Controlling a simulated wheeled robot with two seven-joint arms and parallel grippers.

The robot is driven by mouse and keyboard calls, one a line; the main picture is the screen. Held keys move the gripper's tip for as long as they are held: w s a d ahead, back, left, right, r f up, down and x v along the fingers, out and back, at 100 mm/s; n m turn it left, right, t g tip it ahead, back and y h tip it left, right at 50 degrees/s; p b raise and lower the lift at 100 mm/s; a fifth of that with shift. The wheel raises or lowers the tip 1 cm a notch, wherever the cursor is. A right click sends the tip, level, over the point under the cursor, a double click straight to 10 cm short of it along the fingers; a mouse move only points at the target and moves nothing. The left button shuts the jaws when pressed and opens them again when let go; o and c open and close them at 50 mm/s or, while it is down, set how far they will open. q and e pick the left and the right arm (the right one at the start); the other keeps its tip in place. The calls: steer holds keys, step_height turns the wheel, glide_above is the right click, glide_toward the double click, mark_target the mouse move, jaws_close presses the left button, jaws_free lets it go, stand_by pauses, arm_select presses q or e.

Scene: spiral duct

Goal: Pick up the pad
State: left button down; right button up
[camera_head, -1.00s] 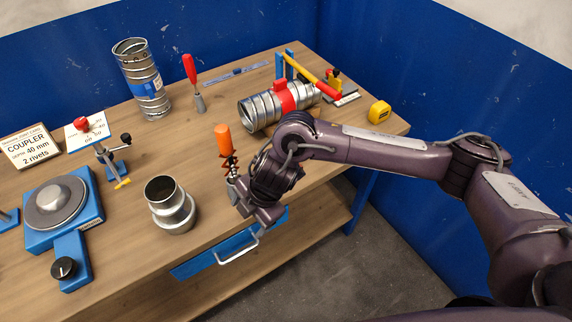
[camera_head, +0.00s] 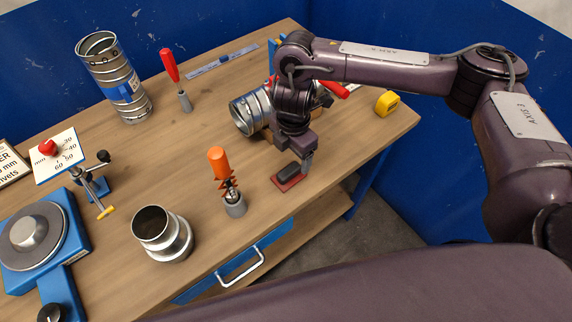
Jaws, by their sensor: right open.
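The pad (camera_head: 284,184) is a small flat red piece with a dark grey block on top, lying on the wooden bench near its front edge. My right gripper (camera_head: 304,160) points down just behind and to the right of it. One grey fingertip shows close to the dark block; the other finger is hidden or unclear. The right gripper is open, and whether it touches the pad cannot be told. My left gripper is not in view.
An orange-handled tool (camera_head: 222,165) stands left of the pad, and a metal collar (camera_head: 163,235) stands farther left. A spiral duct (camera_head: 246,112) lies behind my right gripper, partly hidden. A yellow tape measure (camera_head: 386,103) sits at the right. Bare bench (camera_head: 150,160) lies at centre-left.

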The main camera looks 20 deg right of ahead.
mark_target(292, 167)
steer(key=shift+s+f, duration=0.25)
steer(key=shift+f, duration=0.4)
steer(key=shift+s+f, duration=0.25)
steer(key=shift+f, duration=0.35)
step_height(292, 167, down, 2)
steer(key=shift+w+f, duration=0.15)
steer(key=shift+f, duration=0.1)
steer(key=shift+w+f+b, duration=0.1)
steer(key=shift+f+b, duration=0.25)
steer(key=shift+f, duration=0.4)
steer(key=c, duration=1.1)
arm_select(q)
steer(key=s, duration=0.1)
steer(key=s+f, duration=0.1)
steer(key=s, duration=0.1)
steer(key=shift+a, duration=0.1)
arm_select(e)
steer(key=shift+r, duration=0.1)
